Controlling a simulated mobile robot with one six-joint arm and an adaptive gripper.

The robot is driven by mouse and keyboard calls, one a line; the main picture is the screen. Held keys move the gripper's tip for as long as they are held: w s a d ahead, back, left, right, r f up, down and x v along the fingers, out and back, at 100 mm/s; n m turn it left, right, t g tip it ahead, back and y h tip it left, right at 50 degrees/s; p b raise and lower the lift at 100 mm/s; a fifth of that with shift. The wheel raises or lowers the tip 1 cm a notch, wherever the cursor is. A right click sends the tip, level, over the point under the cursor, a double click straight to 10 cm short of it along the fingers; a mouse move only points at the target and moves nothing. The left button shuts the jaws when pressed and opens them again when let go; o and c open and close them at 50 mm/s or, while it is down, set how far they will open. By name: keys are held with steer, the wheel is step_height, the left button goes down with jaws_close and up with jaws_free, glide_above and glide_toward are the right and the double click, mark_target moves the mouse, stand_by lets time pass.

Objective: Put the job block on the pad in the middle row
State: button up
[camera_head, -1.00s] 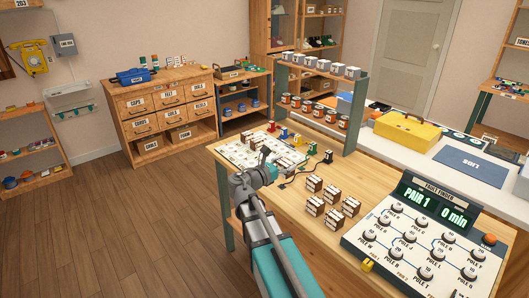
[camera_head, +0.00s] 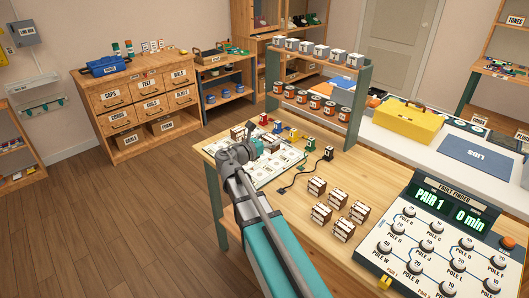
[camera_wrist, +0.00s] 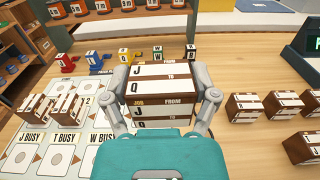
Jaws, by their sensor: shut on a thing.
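My gripper (camera_wrist: 160,98) is shut on a brown-and-white job block (camera_wrist: 162,80), with a finger on each side. The block's labels show J to Q and the words job and from. In the head view my gripper (camera_head: 240,156) is over the near left part of the white pad board (camera_head: 272,172); the held block is hard to make out there. In the wrist view the board's pads, such as the J BUSY pad (camera_wrist: 24,158), show at lower left. Two similar blocks (camera_wrist: 52,108) stand at the board's left side. The held block hides part of the board and table.
Several more job blocks (camera_head: 337,198) stand on the table right of the board. Colored plugs (camera_head: 292,133) line the board's far side, and a black cord (camera_head: 300,177) lies beside it. A shelf rack (camera_head: 362,95) rises behind.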

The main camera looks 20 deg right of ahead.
steer(key=shift+w+a, duration=0.1)
stand_by(0.3)
steer(key=shift+w+d+f+b, duration=0.25)
steer(key=shift+w+b, duration=0.05)
steer(key=shift+w, duration=0.15)
steer(key=w+f+b, duration=0.2)
steer(key=w, duration=0.2)
steer(key=w+d+f+b, duration=0.1)
steer(key=w+f+b, duration=0.2)
steer(key=w, duration=0.1)
steer(key=w+f+b, duration=0.3)
steer(key=w, duration=0.1)
steer(key=shift+d+f, duration=0.25)
steer(key=shift+d, duration=0.1)
steer(key=shift+w+b, duration=0.1)
steer(key=shift+b, duration=0.2)
